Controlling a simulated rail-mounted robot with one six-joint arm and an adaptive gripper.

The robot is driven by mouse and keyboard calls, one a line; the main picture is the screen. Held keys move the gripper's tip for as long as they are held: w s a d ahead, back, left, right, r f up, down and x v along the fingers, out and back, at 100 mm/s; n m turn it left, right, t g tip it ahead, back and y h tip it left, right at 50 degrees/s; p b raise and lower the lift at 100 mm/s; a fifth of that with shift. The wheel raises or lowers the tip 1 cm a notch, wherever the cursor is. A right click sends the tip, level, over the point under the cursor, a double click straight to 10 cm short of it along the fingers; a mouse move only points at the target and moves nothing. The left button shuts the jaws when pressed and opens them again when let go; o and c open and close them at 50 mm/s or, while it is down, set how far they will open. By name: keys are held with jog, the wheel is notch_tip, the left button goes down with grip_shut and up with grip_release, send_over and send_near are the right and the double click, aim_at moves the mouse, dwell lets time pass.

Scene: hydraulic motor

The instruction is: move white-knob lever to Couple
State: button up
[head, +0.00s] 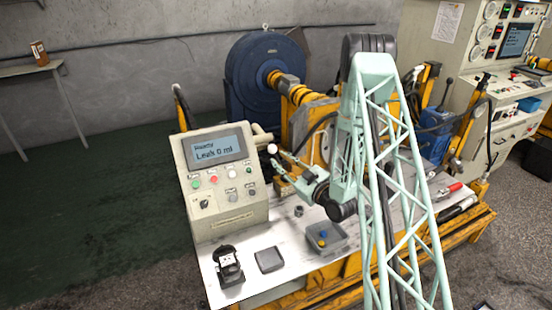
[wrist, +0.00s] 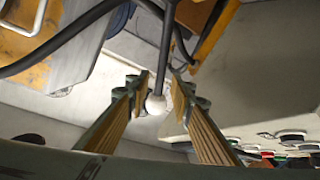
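The white-knob lever shows in the wrist view as a dark rod ending in a white ball knob (wrist: 155,105). The knob also shows in the head view (head: 272,149), just right of the control box. My gripper (wrist: 163,90) is open, with one finger on each side of the knob and visible gaps between. In the head view my gripper (head: 276,163) reaches left toward the knob. I cannot tell the depth between knob and fingertips exactly. No readable Couple marking shows.
The control box (head: 222,218) with screen and buttons stands close left of my gripper. A grey tray (head: 338,246) with small parts, a dark flat pad (head: 269,260) and a black device (head: 228,267) lie on the white table (head: 285,230). The blue motor (head: 252,80) stands behind.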

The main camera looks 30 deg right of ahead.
aim_at(277, 158)
jog(key=shift+w+a, duration=0.15)
jog(key=shift+w, duration=0.7)
jog(key=shift+w+a, duration=0.15)
jog(key=shift+w, duration=0.65)
grip_shut()
